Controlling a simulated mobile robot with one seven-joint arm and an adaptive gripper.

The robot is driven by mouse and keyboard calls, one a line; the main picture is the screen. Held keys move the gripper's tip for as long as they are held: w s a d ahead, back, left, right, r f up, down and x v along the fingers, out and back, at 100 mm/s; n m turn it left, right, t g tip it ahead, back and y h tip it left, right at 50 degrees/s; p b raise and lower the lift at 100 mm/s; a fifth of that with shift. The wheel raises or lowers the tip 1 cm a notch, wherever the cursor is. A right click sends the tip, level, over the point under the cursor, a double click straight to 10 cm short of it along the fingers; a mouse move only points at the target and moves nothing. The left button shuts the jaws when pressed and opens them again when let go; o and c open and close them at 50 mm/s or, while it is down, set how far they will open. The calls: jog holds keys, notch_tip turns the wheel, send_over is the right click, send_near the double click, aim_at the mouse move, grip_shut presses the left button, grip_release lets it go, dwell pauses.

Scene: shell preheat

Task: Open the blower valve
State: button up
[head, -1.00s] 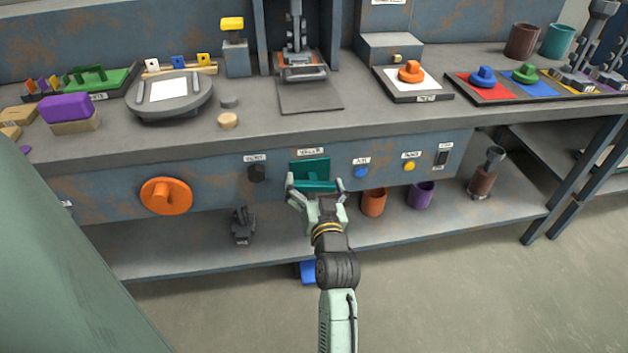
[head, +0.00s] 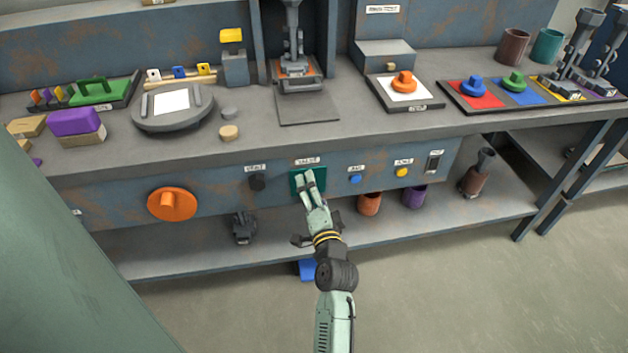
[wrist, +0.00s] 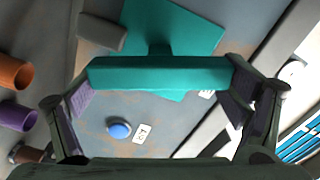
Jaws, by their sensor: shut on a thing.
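The valve is a teal square plate (head: 321,181) on the bench's front panel under a label reading VALVE. In the wrist view its teal bar handle (wrist: 160,73) spans between the fingers of my gripper (wrist: 165,95), which is shut on the bar's two ends. The plate (wrist: 185,25) shows behind the bar, turned at an angle in that view. In the head view my gripper (head: 307,179) is turned so its fingers lie one over the other at the plate, hiding most of the bar.
On the same panel sit a dark knob (head: 257,182), a large orange knob (head: 172,204), a blue button (head: 355,179), a yellow button (head: 402,172) and a switch (head: 434,162). Orange (head: 369,204) and purple (head: 414,197) cups stand on the shelf below.

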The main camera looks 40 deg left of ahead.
jog(key=shift+f+m+p, duration=0.1)
jog(key=shift+m+p, duration=0.95)
jog(key=shift+m, duration=1.25)
jog(key=o, duration=0.9)
jog(key=shift+f, duration=0.1)
